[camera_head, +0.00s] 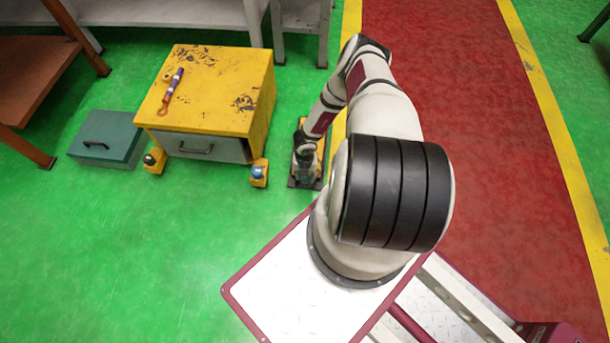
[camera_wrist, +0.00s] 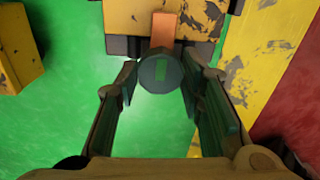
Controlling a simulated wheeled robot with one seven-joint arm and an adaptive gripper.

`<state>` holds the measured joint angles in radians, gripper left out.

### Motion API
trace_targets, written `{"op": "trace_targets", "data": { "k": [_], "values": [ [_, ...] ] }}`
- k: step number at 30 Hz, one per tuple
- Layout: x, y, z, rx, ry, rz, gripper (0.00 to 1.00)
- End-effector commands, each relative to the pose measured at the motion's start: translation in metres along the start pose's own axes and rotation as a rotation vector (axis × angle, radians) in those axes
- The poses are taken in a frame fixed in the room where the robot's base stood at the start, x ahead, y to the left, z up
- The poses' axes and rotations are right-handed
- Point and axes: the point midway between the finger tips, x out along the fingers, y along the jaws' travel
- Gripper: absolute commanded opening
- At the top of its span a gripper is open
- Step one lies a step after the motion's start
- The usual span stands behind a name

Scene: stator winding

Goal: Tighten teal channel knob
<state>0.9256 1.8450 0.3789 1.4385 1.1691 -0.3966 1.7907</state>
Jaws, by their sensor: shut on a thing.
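The teal channel knob (camera_wrist: 160,74) is a round grey-teal disc with a brighter green bar on its face, in the upper middle of the wrist view. It sits at the front of a worn yellow block (camera_wrist: 125,18), with an orange strip (camera_wrist: 163,28) behind it. My gripper (camera_wrist: 160,78) has its two fingers on either side of the knob and is shut on it. In the head view my gripper (camera_head: 305,176) points down at the yellow unit on a dark base plate (camera_head: 294,184). My arm and fingers hide most of the unit and the knob there.
A teal box (camera_head: 106,138) is farther left. Green floor lies open in front.

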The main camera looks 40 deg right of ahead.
Motion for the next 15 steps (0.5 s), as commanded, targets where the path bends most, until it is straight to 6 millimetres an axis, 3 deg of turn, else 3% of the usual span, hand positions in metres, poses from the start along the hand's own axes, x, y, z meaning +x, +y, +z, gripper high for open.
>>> {"op": "trace_targets", "data": {
  "k": [1, 2, 4, 15],
  "values": [
    [0.0, -0.0036, -0.0013, 0.004, 0.002, -0.007, 0.07],
    [0.0, -0.0035, -0.0014, 0.004, 0.002, -0.007, 0.4],
    [0.0, -0.0032, -0.0012, 0.003, 0.002, -0.006, 0.55],
    [-0.0031, -0.001, 0.0001, 0.0, 0.0, -0.002, 0.56]
  ]
}}
